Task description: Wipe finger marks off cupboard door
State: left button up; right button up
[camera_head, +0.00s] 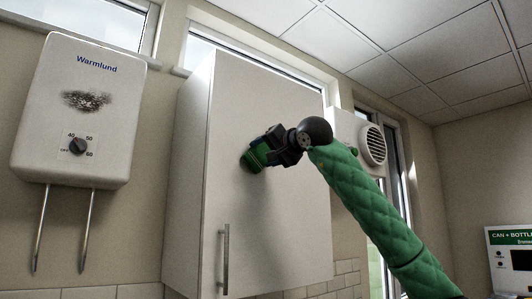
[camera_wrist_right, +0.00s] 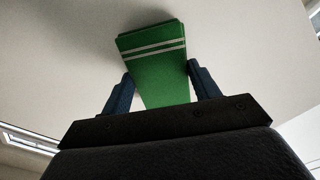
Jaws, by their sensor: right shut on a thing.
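A white cupboard door (camera_head: 262,215) with a vertical bar handle (camera_head: 226,259) at its lower left fills the middle of the head view. I see no clear finger marks on it; part of it is behind my right gripper and arm. My right gripper (camera_head: 268,154) is at the upper middle of the door, shut on a green block-like wiper (camera_head: 253,158). In the right wrist view the green wiper (camera_wrist_right: 158,75) with pale stripes sits between the two fingers. Its far end is at the white door surface (camera_wrist_right: 240,50); whether it touches I cannot tell. My left gripper is out of view.
A white Warmlund water heater (camera_head: 82,110) with a dark smudge and a dial hangs left of the cupboard, with two pipes below. A white vented unit (camera_head: 358,138) is behind my right arm. A can and bottle machine (camera_head: 510,260) stands at far right.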

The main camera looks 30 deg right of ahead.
jog(key=shift+w, duration=0.4)
jog(key=shift+d+p, duration=0.7)
jog(key=shift+d, duration=1.15)
